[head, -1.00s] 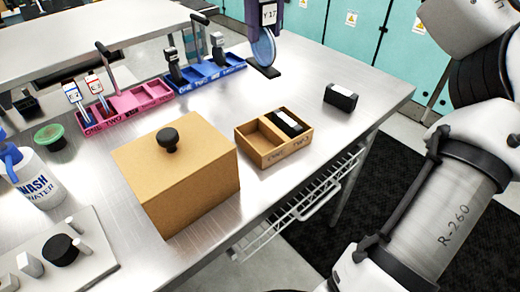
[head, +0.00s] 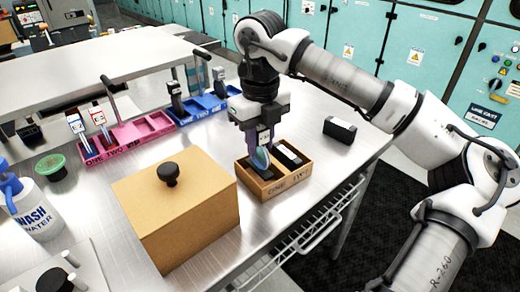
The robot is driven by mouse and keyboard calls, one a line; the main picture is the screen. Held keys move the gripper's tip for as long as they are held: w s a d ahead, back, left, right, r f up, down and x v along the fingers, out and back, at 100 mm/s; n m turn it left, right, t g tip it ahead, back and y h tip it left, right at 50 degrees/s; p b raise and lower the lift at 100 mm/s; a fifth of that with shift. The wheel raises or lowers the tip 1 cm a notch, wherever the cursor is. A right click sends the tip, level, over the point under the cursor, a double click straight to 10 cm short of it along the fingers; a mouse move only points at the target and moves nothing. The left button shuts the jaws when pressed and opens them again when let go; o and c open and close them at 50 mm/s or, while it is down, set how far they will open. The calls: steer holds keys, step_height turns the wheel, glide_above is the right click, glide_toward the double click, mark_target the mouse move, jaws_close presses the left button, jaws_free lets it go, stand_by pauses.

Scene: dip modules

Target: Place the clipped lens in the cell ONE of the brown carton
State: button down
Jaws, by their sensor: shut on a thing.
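The brown carton (head: 268,188) stands on the metal table with two cells, ONE at left and TWO at right. My gripper (head: 260,128) is above the carton, pointing down, shut on the clipped lens (head: 261,157). The lens is a bluish disc in a purple clip with a dark foot. It is upright, its lower end at the opening of cell ONE. I cannot tell if it touches the cell floor. A black block with a white top (head: 288,154) lies in cell TWO.
A lidded tan box (head: 175,210) stands close left of the carton. A similar black-and-white block (head: 340,129) lies to the right. Pink (head: 130,140) and blue (head: 205,105) trays stand behind. The table's front edge is near the carton.

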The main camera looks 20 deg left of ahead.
mark_target(260, 167)
steer(key=shift+f, duration=1.6)
steer(key=shift+f, duration=0.1)
steer(key=shift+f, duration=0.15)
steer(key=c, duration=1.1)
jaws_free()
step_height(260, 167, up, 13)
steer(key=shift+f+b, duration=0.2)
steer(key=shift+b, duration=0.15)
